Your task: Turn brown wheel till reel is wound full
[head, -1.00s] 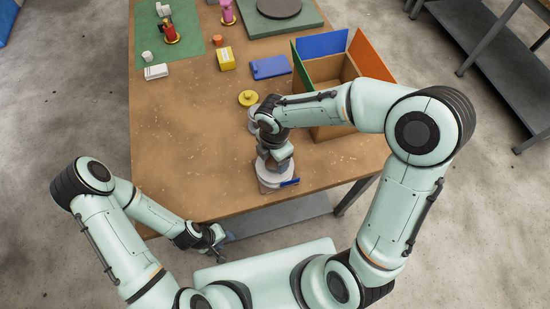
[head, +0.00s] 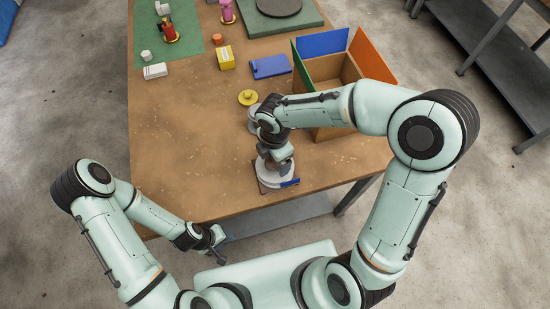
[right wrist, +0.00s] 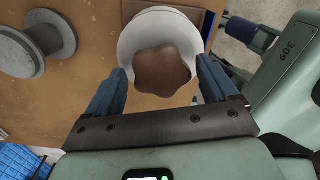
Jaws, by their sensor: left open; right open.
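The brown wheel (right wrist: 163,70) is a lobed knob on a white round housing (right wrist: 128,45) in the right wrist view. My right gripper (right wrist: 163,80) is open, with one blue-grey finger on each side of the wheel; I cannot tell whether they touch it. In the head view my right gripper (head: 277,164) hangs over the white housing (head: 268,181) at the table's near edge and hides the wheel. A grey flanged reel (right wrist: 30,50) stands beside it, partly hidden in the head view (head: 252,122). My left gripper (head: 218,237) is open and empty, off the table's near edge.
An open box (head: 325,128) with blue, green and orange panels stands behind my right forearm. A yellow round piece (head: 248,97), a blue block (head: 270,67) and a yellow box (head: 226,58) lie farther back.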

